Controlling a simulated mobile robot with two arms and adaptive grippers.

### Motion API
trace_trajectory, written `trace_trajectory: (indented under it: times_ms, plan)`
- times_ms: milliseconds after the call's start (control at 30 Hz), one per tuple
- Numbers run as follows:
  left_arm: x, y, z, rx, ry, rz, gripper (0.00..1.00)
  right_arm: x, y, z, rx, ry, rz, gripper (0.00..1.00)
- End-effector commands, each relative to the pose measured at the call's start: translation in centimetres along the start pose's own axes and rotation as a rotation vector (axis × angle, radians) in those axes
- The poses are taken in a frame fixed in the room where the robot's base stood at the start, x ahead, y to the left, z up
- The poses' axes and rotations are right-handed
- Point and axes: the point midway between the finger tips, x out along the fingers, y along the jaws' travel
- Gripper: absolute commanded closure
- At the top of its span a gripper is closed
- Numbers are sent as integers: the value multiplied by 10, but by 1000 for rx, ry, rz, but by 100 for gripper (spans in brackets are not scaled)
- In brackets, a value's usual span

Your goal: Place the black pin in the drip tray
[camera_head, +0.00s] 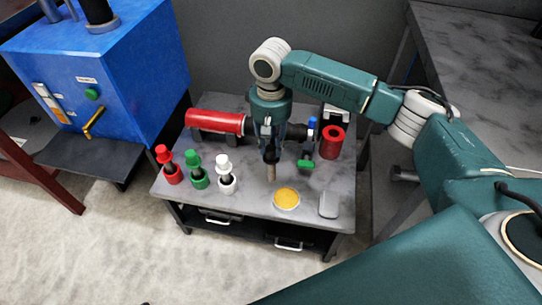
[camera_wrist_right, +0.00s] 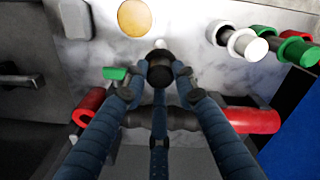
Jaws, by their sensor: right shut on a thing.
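My right gripper (camera_head: 270,150) points down over the middle of the small grey table and is shut on the black pin. In the right wrist view the pin's black part (camera_wrist_right: 160,70) sits between the fingers of the gripper (camera_wrist_right: 160,76), with a pale tip beyond it. In the head view the fingers hide most of the pin; a brownish tip (camera_head: 271,173) hangs below, seemingly above the tabletop. A round white-rimmed dish with a yellow inside (camera_head: 286,198) lies just in front; it also shows in the wrist view (camera_wrist_right: 135,17). I cannot tell whether it is the drip tray. My left gripper is out of view.
Red (camera_head: 170,167), green (camera_head: 197,171) and white (camera_head: 226,176) knobbed pieces stand at the table's left. A red cylinder (camera_head: 215,121) lies behind, a red ring piece (camera_head: 332,141) at right, a grey block (camera_head: 328,205) front right. A blue machine (camera_head: 110,70) with a dark shelf (camera_head: 75,162) stands left.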

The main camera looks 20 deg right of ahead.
Motion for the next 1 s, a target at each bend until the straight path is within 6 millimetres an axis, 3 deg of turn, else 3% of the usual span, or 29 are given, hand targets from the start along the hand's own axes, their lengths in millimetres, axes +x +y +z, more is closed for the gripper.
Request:
trace_trajectory:
  times_ms: [400,900,933,1000]
  plan:
    - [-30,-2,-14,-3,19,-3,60,41,-1,-1,0,4,-1,100]
    - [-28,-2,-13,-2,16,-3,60,44,-1,-1,0,3,-2,100]
    - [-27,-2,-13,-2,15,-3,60,46,0,0,0,0,0,67]
    - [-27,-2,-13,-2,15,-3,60,46,0,0,0,1,0,54]
